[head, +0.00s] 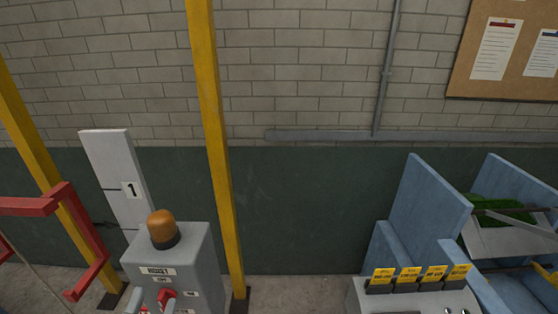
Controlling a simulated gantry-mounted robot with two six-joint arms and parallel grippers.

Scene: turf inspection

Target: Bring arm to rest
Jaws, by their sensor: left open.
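My left gripper (153,306) appears at the bottom edge of the head view, left of the middle. Only two pale grey fingertips show, spread apart, and the rest is below the picture. They are in front of the grey hoist control box (196,262), close to its red switch (167,297). I cannot tell whether they touch it. Nothing is seen held between them. My right gripper is not in view.
An orange beacon (162,229) tops the hoist box. Yellow posts (213,130) and a red frame (62,197) stand at left. At right are a grey box with yellow labels (415,297) and blue panels (424,205). Floor between the boxes looks clear.

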